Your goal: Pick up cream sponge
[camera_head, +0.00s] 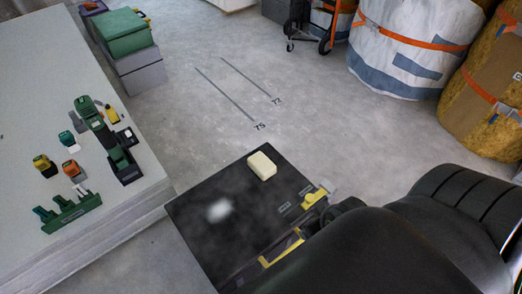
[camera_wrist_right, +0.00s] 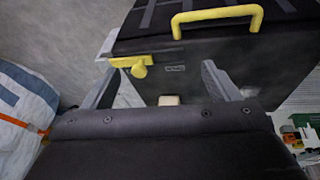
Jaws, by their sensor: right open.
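The cream sponge (camera_head: 262,165) is a pale rounded block lying on the black top of a case (camera_head: 205,255), near its far edge in the head view. In the right wrist view a small cream patch (camera_wrist_right: 168,100), apparently the sponge, shows low between the fingers, mostly hidden by the gripper body. My right gripper (camera_wrist_right: 160,82) is open, its two grey fingers spread wide with nothing gripped. In the head view my dark right arm covers the lower right and mostly hides that gripper. It is at the case's right side, apart from the sponge. My left gripper is not in view.
The case has a yellow handle (camera_wrist_right: 217,20) and a yellow latch (camera_wrist_right: 140,69) near the right fingers. A pale table (camera_head: 70,240) with several tools stands at left. Large white (camera_head: 415,40) and yellow bags stand at right. The floor beyond the case is clear.

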